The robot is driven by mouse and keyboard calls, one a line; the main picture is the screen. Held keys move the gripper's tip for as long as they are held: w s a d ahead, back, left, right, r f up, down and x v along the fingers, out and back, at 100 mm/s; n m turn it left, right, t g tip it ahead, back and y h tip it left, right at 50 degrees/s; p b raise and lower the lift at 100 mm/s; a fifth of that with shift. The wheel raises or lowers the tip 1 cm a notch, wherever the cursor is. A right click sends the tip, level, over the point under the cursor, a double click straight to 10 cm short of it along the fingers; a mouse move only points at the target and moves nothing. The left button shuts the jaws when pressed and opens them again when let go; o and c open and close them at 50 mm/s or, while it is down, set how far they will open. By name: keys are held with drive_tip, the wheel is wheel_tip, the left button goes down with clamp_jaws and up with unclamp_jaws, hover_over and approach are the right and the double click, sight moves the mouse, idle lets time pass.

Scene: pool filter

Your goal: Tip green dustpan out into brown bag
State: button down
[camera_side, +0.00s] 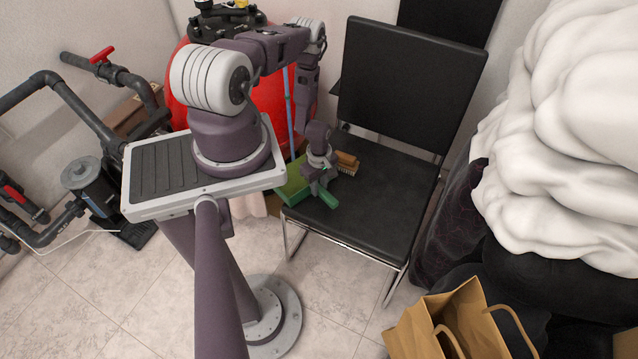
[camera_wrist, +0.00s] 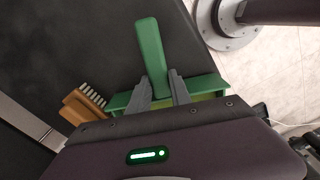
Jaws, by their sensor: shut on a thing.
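The green dustpan (camera_side: 292,190) is at the left front edge of the black chair seat, its pan partly hidden by my gripper. My gripper (camera_side: 322,188) is shut on the dustpan near where the handle meets the pan. In the wrist view the dustpan's handle (camera_wrist: 150,47) points up between the two grey fingers (camera_wrist: 161,90), and the pan lies behind them, partly hidden by my wrist. I cannot tell whether the pan touches the seat or what it holds. The brown paper bag (camera_side: 447,325) stands open at the bottom right, well away from my gripper.
A wooden brush (camera_side: 347,162) lies on the chair seat (camera_side: 385,205) beside the dustpan; it also shows in the wrist view (camera_wrist: 82,104). The chair's backrest (camera_side: 408,85) rises behind. A large white cloth heap (camera_side: 575,140) stands at the right, behind the bag. Pipes (camera_side: 95,110) run at the left.

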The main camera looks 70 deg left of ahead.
drive_tip(key=shift+f, duration=0.35)
idle(0.4)
drive_tip(key=c, duration=1.1)
unclamp_jaws()
wheel_tip(320, 180, up, 7)
drive_tip(key=shift+r, duration=0.1)
